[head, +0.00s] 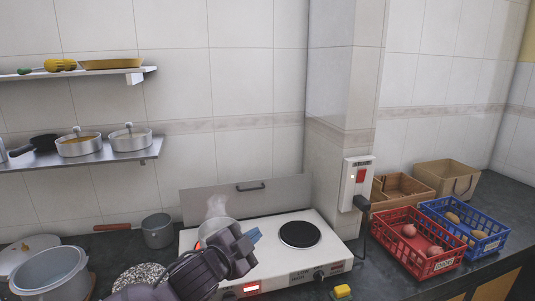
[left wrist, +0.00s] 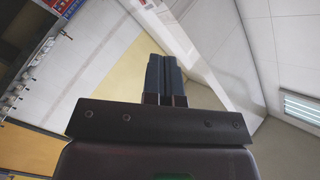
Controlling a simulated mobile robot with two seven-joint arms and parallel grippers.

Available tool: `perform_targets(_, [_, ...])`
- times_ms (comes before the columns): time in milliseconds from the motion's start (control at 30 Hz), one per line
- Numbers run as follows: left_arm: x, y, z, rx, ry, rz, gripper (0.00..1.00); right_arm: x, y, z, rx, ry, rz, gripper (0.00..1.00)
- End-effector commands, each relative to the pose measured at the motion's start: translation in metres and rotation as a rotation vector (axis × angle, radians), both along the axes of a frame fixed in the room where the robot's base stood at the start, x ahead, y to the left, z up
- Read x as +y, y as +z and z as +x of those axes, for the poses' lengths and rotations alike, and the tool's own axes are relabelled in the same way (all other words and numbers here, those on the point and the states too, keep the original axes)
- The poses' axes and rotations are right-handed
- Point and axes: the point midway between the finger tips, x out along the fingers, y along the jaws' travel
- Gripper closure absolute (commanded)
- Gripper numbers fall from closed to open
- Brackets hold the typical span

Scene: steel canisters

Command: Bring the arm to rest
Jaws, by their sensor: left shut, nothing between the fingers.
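My left gripper (head: 255,235) comes in from the lower left in the head view and is in front of the white hob. Its fingers, seen close together in the left wrist view (left wrist: 165,80), are shut with nothing between them. My right gripper is not in view. The left arm covers part of the hob's left side and part of the steaming pot (head: 217,228).
The white hob (head: 325,262) has a bare black plate (head: 300,234) on its right. A red basket (head: 383,238) and blue basket (head: 490,243) stand to the right. A large pot (head: 50,270) is at lower left. Shelves (head: 85,156) hang on the left wall.

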Motion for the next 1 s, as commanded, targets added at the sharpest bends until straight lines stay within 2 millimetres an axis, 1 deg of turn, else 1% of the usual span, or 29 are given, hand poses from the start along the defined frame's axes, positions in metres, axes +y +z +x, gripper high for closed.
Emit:
perform_targets(33, [0.009,-0.011,-0.005,0.038,0.02,-0.069,1.0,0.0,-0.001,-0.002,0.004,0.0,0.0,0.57])
perform_targets(100, [0.022,-0.024,-0.011,0.081,0.049,-0.16,1.0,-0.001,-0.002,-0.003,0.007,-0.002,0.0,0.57])
perform_targets(167, [0.035,-0.036,-0.016,0.117,0.079,-0.231,1.0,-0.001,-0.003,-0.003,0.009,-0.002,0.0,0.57])
perform_targets(367, [0.083,-0.083,-0.04,0.224,0.2,-0.421,1.0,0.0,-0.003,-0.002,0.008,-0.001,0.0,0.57])
perform_targets(467, [0.11,-0.11,-0.057,0.273,0.274,-0.49,1.0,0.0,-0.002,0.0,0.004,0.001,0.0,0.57])
perform_targets(567, [0.136,-0.14,-0.078,0.32,0.354,-0.541,1.0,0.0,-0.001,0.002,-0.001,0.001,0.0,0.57])
perform_targets(667, [0.163,-0.17,-0.103,0.368,0.441,-0.574,1.0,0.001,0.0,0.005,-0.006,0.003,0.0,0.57])
perform_targets(700, [0.173,-0.183,-0.114,0.388,0.477,-0.584,1.0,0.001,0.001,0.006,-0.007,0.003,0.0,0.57])
perform_targets(767, [0.188,-0.202,-0.133,0.423,0.533,-0.594,1.0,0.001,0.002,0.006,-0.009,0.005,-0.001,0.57])
perform_targets(800, [0.198,-0.215,-0.147,0.447,0.571,-0.6,1.0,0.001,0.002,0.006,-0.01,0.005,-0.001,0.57])
perform_targets(867, [0.211,-0.234,-0.169,0.483,0.625,-0.606,1.0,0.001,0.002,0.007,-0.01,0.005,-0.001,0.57])
perform_targets(900, [0.219,-0.246,-0.184,0.507,0.659,-0.609,1.0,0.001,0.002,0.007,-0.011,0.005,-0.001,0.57])
perform_targets(1000, [0.233,-0.271,-0.219,0.563,0.729,-0.611,1.0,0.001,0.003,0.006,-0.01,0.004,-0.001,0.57])
